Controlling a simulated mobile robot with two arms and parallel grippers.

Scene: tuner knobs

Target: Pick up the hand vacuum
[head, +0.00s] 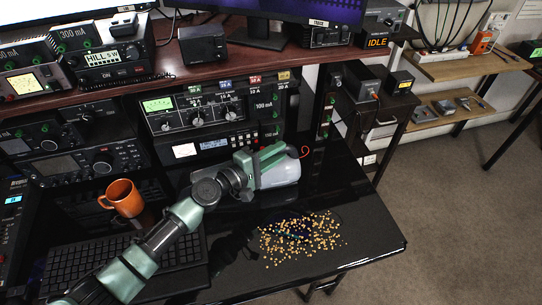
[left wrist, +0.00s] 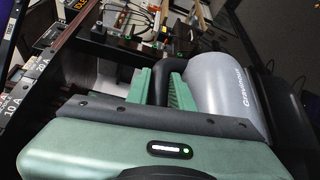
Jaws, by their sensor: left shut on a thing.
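The hand vacuum (head: 280,172) is at the back of the glossy black desk, in the middle of the head view. It has a pale grey rounded body and a dark handle. My left gripper (head: 252,163) reaches it from the left. In the left wrist view the green ribbed fingers of my left gripper (left wrist: 162,88) are closed around the vacuum's black handle, with the grey lettered body of the hand vacuum (left wrist: 222,92) beside them. I cannot tell whether the vacuum touches the desk. My right gripper is not in view.
Small tan crumbs (head: 300,238) are scattered on the desk (head: 372,232) in front of the vacuum. An orange mug (head: 122,197) and a black keyboard (head: 88,266) are at the left. A radio rack (head: 200,118) stands behind. The desk's right end is clear.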

